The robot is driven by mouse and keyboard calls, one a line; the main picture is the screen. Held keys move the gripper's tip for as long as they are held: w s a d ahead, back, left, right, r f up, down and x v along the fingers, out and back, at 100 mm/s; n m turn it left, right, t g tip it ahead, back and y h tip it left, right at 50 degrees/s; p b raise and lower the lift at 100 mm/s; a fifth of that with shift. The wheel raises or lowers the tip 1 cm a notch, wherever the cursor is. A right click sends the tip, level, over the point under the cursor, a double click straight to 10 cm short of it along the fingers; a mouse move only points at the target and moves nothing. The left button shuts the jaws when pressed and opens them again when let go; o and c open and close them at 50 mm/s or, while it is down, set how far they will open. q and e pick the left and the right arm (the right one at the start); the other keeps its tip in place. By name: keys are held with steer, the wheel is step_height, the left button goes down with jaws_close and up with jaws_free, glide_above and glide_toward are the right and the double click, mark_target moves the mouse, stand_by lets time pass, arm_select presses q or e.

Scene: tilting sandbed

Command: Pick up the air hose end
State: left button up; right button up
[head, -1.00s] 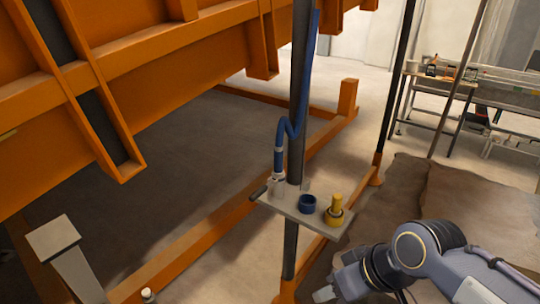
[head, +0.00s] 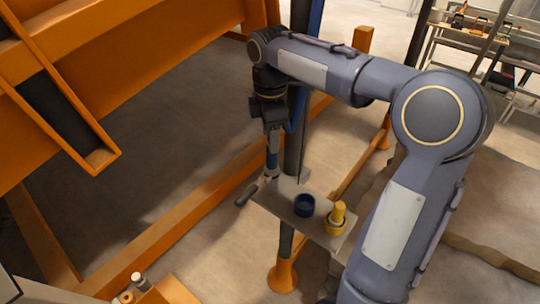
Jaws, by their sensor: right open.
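The blue air hose (head: 316,18) hangs along a dark post, partly hidden behind my right arm. Its end (head: 272,160) hangs upright at the left part of a small grey shelf (head: 290,204), with a pale fitting at its lower tip. My right gripper (head: 272,143) points straight down with its fingers at the top of the hose end. It is open; whether the fingers touch the hose is hard to tell. My left gripper is out of view.
Orange beams (head: 170,250) run around the floor. A bench (head: 470,38) stands at the back right.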

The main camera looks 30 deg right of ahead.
mark_target(272, 158)
steer(key=f, duration=0.4)
steer(key=shift+d+f, duration=0.2)
steer(key=shift+c, duration=0.2)
steer(key=c, duration=1)
jaws_close()
steer(key=shift+r, duration=0.15)
